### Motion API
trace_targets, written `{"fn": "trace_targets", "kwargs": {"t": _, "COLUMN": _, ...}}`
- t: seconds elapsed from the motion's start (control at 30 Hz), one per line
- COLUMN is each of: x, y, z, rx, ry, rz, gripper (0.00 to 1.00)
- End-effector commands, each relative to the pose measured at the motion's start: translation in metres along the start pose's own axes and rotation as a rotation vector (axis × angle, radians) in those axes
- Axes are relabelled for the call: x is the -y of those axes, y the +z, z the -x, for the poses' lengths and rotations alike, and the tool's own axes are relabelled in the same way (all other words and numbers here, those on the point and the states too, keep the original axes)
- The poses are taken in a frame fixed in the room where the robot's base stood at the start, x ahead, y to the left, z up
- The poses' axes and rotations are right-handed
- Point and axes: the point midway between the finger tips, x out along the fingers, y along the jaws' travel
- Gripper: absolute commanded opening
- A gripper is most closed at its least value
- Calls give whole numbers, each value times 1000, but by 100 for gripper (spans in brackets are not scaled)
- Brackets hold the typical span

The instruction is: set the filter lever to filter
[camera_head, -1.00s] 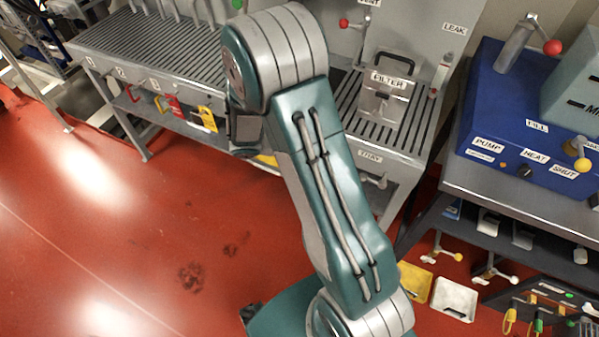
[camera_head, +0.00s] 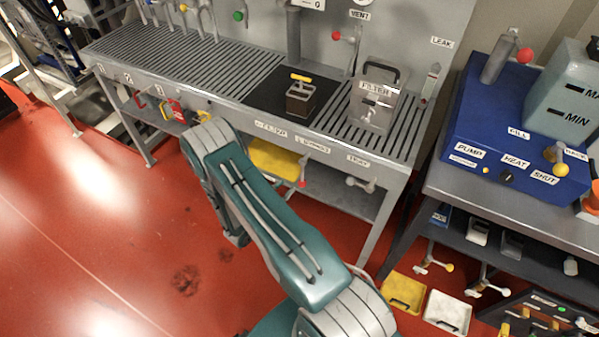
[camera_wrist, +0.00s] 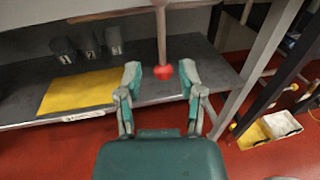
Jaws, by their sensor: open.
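A lever with a red knob hangs down under the bench's front edge (camera_head: 302,181), below labels reading FILTER (camera_head: 271,130) and, less clearly, BYPASS (camera_head: 313,145). In the wrist view the lever's pale rod runs down from the top to its red knob (camera_wrist: 162,72). My gripper (camera_wrist: 161,87) is open, with one finger on each side of the knob in that picture. No contact is visible, and I cannot tell how far the knob is ahead of the fingers. In the head view my arm hides the gripper.
A yellow sheet or tray (camera_wrist: 80,92) lies on the shelf below the bench, with grey containers (camera_wrist: 90,42) behind it. A bench leg (camera_wrist: 258,65) stands on the right. A box labelled FILTER (camera_head: 376,98) and a yellow-handled block (camera_head: 300,98) stand on the bench.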

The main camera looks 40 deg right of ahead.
Motion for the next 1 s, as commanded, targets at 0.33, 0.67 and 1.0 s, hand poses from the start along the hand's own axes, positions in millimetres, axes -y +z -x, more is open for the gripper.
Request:
{"fn": "trace_targets", "kwargs": {"t": 0.33, "x": 2, "y": 0, "z": -65, "rx": 1, "ry": -6, "rz": -2, "gripper": 50}}
{"fn": "trace_targets", "kwargs": {"t": 0.67, "x": 1, "y": 0, "z": -88, "rx": 0, "ry": -3, "rz": 0, "gripper": 50}}
{"fn": "trace_targets", "kwargs": {"t": 1.0, "x": 1, "y": 0, "z": -88, "rx": 0, "ry": -2, "rz": -1, "gripper": 0}}
